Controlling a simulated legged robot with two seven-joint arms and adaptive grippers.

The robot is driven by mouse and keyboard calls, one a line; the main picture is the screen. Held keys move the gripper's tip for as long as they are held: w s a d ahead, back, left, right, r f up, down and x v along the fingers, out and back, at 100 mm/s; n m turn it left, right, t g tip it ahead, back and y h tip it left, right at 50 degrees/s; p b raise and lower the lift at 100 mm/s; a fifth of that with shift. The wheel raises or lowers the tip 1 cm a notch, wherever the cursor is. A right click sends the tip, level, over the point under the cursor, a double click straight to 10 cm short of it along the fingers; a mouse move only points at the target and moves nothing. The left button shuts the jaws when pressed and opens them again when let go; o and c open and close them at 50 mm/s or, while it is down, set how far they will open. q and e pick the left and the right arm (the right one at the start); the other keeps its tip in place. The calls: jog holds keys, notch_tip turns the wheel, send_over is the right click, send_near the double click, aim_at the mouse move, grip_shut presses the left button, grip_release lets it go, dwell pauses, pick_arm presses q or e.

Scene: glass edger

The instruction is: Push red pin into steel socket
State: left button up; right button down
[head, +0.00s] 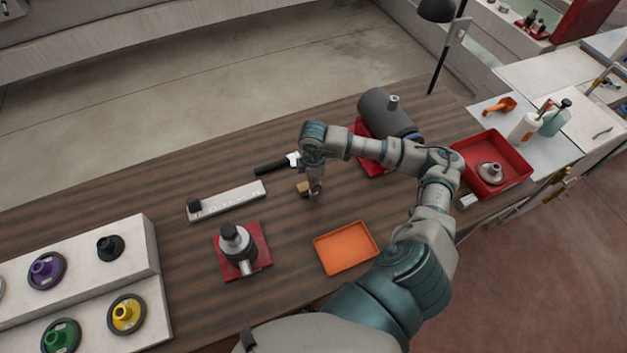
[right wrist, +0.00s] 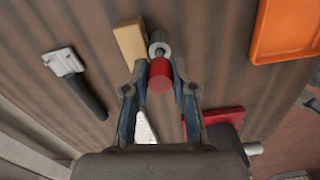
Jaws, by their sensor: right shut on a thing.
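The red pin (right wrist: 160,76) sits between the fingertips of my right gripper (right wrist: 158,82) in the right wrist view. The gripper is shut on it. A grey steel socket (right wrist: 159,46) shows just beyond the pin's far end, roughly in line with it. I cannot tell whether the pin touches or enters it. A tan wooden block (right wrist: 130,42) lies beside the socket. In the head view my right gripper (head: 315,192) points down beside the block (head: 303,188). The pin cannot be made out there. My left gripper is not in view.
A black-handled tool (head: 272,166) lies behind the gripper. A white bar (head: 232,199) and a red-based device (head: 260,261) stand to the left. An orange tray (head: 346,248) is in front. A dark cylinder (head: 382,113) and red bin (head: 515,185) are right.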

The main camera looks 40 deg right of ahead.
jog(key=shift+f+b, duration=1.15)
jog(key=shift+f, duration=0.45)
jog(key=c, duration=0.9)
grip_release()
jog(key=shift+o, duration=0.2)
jog(key=shift+r, duration=0.1)
jog(key=shift+r, duration=0.25)
notch_tip(320, 180, up, 11)
jog(key=shift+w+r, duration=0.1)
jog(key=shift+r, duration=0.05)
